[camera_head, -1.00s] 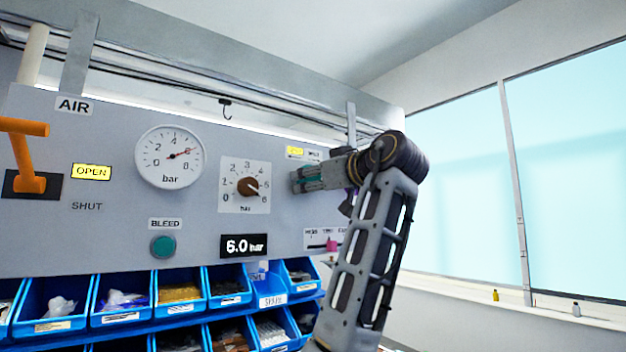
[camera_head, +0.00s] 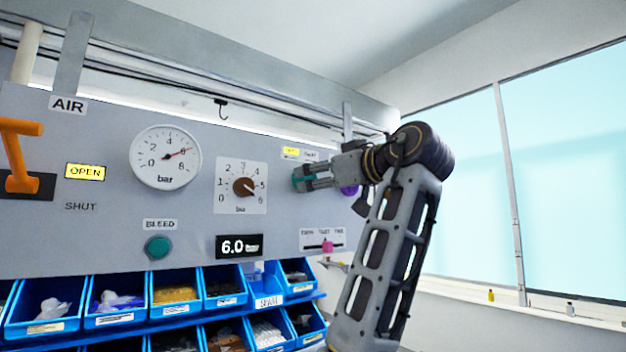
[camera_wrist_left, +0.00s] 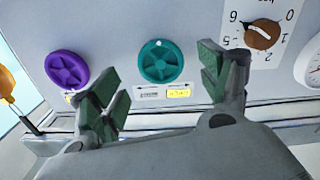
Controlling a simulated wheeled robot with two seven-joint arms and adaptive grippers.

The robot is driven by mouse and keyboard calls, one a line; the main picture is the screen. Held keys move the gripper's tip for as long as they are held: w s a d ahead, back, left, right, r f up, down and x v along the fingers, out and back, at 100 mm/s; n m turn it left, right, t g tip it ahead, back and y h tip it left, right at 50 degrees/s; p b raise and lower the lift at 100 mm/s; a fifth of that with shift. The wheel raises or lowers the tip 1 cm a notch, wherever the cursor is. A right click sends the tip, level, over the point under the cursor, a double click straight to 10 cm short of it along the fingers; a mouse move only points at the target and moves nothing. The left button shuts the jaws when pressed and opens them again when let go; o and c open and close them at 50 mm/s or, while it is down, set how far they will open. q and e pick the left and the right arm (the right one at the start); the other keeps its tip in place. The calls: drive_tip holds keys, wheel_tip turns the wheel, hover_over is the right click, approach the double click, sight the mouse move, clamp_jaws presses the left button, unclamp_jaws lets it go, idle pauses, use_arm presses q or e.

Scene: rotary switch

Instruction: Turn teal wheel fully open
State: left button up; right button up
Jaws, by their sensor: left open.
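The teal wheel (camera_wrist_left: 161,62) is mounted on the grey panel and shows whole in the left wrist view, which is upside down. A small pale mark sits near its rim. In the head view only a sliver of the teal wheel (camera_head: 297,180) shows; my gripper hides the rest. My left gripper (camera_head: 305,180) is open in front of it. In the wrist view the green-padded fingers of my left gripper (camera_wrist_left: 160,88) stand on both sides of the wheel, with visible space around it. I cannot tell how far the tips are from the panel. My right gripper is out of view.
A purple wheel (camera_wrist_left: 67,69) sits beside the teal one. A yellow-lit label (camera_head: 291,152) is above the teal wheel. A brown dial (camera_head: 243,187), pressure gauge (camera_head: 166,157) and orange lever (camera_head: 20,160) are farther left. Blue bins (camera_head: 175,290) line the panel's bottom.

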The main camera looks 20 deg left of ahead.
use_arm(q)
drive_tip(key=v, duration=0.7)
drive_tip(key=shift+s+d, duration=0.15)
drive_tip(key=shift+d, duration=0.1)
idle(0.3)
